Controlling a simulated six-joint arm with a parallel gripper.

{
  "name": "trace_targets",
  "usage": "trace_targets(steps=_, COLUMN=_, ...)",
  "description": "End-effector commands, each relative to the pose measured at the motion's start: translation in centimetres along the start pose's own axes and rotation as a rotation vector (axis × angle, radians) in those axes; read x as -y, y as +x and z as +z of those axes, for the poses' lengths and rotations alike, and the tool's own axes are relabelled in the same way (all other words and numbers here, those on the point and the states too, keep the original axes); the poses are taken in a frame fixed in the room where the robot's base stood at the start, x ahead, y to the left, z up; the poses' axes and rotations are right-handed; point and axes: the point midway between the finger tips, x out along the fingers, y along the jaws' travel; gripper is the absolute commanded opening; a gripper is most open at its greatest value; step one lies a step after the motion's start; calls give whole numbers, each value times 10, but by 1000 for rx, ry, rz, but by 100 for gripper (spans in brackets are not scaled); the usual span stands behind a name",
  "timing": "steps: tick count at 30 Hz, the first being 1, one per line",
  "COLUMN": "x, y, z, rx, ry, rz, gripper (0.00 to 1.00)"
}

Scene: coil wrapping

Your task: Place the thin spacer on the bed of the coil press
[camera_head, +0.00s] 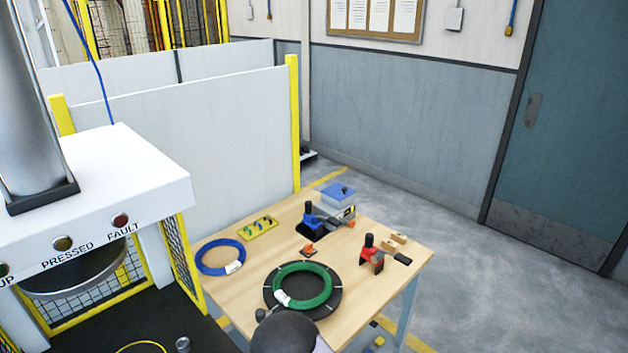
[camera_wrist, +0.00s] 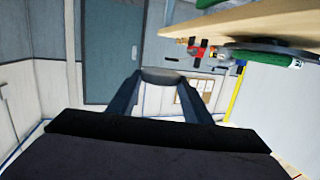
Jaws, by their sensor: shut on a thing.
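In the wrist view my gripper (camera_wrist: 160,83) is shut on a thin grey piece with a rounded edge, which I take to be the thin spacer (camera_wrist: 162,74). It is seen nearly edge-on between the two fingertips, clear of the table. The coil press (camera_head: 130,185) stands at the left of the head view, with its white head, lamps and a dark round platen (camera_head: 80,278) below. The dark surface (camera_head: 120,318) under the platen is partly cut off, so I cannot tell how much of it is the bed. The gripper and spacer are not clearly visible in the head view.
The wooden table (camera_head: 225,285) carries a blue coil (camera_head: 203,262), a green coil (camera_head: 327,289) on a black disc, a red-and-black tool (camera_head: 371,260) and a blue-and-black device (camera_head: 312,220). A yellow ring (camera_head: 140,344) and metal post (camera_head: 183,344) show below the press.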

Motion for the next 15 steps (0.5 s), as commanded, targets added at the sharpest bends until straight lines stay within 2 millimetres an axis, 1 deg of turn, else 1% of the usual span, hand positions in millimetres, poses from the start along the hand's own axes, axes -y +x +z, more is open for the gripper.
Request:
trace_targets(steps=11, x=0, y=0, z=-1, rx=-1, ry=0, rz=1, gripper=20)
trace_targets(steps=15, x=4, y=0, z=1, rx=-1, ry=-1, rz=-7, gripper=20)
